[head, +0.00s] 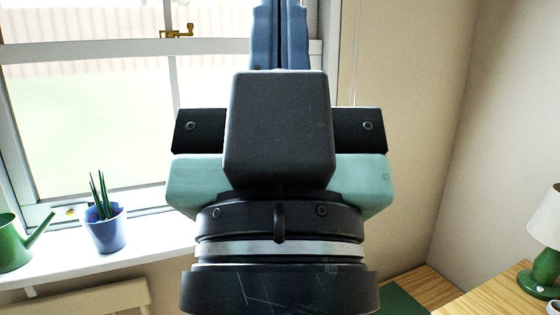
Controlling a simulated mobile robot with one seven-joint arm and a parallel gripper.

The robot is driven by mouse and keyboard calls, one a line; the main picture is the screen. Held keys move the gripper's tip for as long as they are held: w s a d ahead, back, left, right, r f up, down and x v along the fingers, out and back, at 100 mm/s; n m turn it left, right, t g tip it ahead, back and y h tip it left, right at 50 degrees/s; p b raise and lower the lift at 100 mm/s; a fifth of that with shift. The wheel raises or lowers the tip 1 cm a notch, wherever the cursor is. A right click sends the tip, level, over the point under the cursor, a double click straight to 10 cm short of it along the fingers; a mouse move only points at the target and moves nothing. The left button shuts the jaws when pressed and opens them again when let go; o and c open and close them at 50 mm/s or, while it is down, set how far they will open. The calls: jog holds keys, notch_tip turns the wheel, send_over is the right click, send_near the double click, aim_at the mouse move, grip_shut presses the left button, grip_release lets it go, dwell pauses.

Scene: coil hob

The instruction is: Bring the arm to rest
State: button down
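My gripper (280,28) is raised in the middle of the head view and points up. Its two blue fingers stand side by side against each other, with only a thin dark line between them. No object shows between them. The fingers run to the top edge of the picture, so their very ends may be cut off. The dark wrist and teal gripper body fill the centre and hide what is behind them.
Behind is a window with a white sill (110,262) holding a blue plant pot (105,232) and a green watering can (18,245). At lower right a lamp with a green base (540,282) stands on a wooden top (495,297). A chair back (95,298) shows at lower left.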

notch_tip(320, 180, up, 14)
jog(key=p, duration=1.1)
jog(key=shift+f, duration=0.2)
